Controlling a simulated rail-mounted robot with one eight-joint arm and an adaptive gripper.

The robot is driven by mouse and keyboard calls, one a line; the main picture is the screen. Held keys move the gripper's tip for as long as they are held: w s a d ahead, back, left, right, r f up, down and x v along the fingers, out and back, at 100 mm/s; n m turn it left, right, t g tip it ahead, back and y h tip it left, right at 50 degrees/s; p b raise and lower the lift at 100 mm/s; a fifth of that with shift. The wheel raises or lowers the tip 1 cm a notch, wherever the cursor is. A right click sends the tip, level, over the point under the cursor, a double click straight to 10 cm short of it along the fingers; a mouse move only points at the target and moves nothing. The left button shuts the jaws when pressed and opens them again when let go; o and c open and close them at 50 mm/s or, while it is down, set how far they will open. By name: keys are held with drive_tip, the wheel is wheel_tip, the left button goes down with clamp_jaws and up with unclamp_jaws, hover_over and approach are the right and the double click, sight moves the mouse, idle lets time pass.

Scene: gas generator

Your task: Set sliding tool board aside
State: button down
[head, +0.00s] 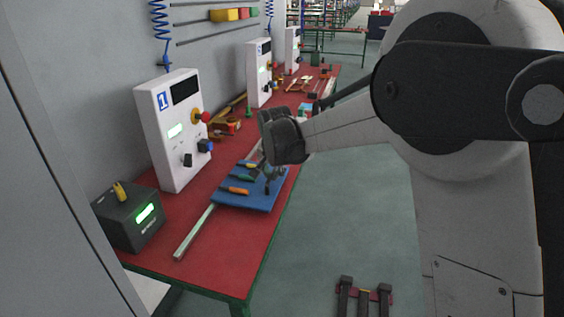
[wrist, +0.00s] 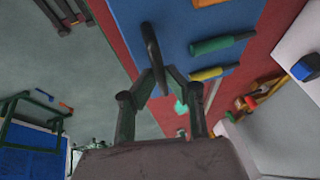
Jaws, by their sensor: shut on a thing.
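The tool board (head: 258,201) is a blue flat panel on the red workbench, lying over a pale metal rail (head: 192,234). Several screwdrivers with orange, green and yellow handles lie on it. My gripper (head: 269,174) is over the board's right part in the head view, partly hidden by my wrist. In the wrist view my gripper (wrist: 156,85) is shut on a dark upright handle (wrist: 150,42) at the edge of the blue board (wrist: 172,22). A green-handled screwdriver (wrist: 212,45) and a yellow one (wrist: 207,73) lie beside it.
White control box 1 (head: 170,135) with a red knob stands behind the board. A dark box with a green display (head: 130,215) sits at the near left. Tools and small parts clutter the bench farther along. Bare red bench (head: 232,248) lies nearer than the board.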

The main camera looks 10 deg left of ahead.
drive_tip(key=s+a, duration=0.1)
drive_tip(key=s, duration=0.9)
drive_tip(key=s+a, duration=0.1)
drive_tip(key=s, duration=0.4)
drive_tip(key=shift+a+b, duration=0.3)
drive_tip(key=shift+s+f, duration=0.1)
drive_tip(key=c, duration=1.8)
unclamp_jaws()
drive_tip(key=shift+s, duration=0.1)
drive_tip(key=shift+o, duration=0.2)
drive_tip(key=shift+a, duration=0.1)
drive_tip(key=v, duration=1.2)
